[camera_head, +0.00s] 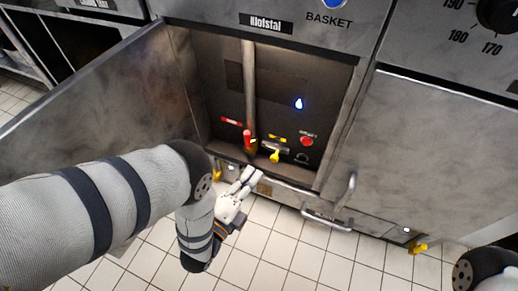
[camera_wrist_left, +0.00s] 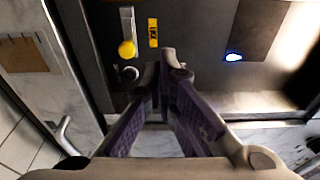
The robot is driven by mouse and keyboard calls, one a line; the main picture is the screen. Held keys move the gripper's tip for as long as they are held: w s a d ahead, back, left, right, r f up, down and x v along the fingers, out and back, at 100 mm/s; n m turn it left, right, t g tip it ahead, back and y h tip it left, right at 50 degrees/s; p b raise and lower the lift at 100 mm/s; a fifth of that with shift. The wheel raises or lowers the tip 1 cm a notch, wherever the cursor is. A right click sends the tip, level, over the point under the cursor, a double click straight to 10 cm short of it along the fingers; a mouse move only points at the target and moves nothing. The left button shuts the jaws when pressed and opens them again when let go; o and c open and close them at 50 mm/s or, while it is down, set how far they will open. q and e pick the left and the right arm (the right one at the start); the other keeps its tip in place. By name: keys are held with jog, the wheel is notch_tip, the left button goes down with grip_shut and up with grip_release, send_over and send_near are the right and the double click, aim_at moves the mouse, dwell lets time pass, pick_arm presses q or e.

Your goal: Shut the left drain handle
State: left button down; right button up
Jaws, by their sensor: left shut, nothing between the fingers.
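The fryer cabinet's open bay holds a red-tipped handle (camera_head: 247,138) at its lower left and a yellow-knobbed lever (camera_head: 274,156) to the right of it. I cannot tell for certain which is the left drain handle. In the left wrist view, the yellow knob (camera_wrist_left: 127,48) sits on a short grey lever beside a yellow label (camera_wrist_left: 153,32). My left gripper (camera_head: 252,176) is at the lower front of the bay, below both handles. Its fingertips (camera_wrist_left: 165,72) are together and empty, apart from the yellow knob. My right gripper is out of view.
The open cabinet door (camera_head: 110,100) stands left of the bay, beyond my left arm. A round red button (camera_head: 306,141) is inside on the right. A closed door (camera_head: 430,150) with a bar handle is to the right. The tiled floor (camera_head: 290,240) in front is clear.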

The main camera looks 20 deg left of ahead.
aim_at(249, 139)
pick_arm(q)
jog(key=w+b, duration=0.1)
jog(key=w, duration=0.2)
jog(key=w+d+b, duration=0.1)
jog(key=w, duration=0.2)
jog(key=w+b, duration=0.1)
jog(key=w, duration=0.3)
jog(key=shift+d+f, duration=0.25)
jog(key=shift+d, duration=0.1)
jog(key=a, duration=0.2)
jog(key=shift+s+a+r, duration=0.15)
jog(key=shift+s+a, duration=0.15)
jog(key=shift+a, duration=0.1)
jog(key=shift+s+a, duration=0.1)
jog(key=shift+a, duration=0.5)
jog(key=shift+r, duration=0.1)
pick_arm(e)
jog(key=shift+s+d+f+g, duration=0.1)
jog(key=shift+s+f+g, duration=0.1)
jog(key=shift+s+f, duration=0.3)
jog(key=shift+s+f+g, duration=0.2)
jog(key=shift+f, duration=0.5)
pick_arm(q)
jog(key=shift+b, duration=0.3)
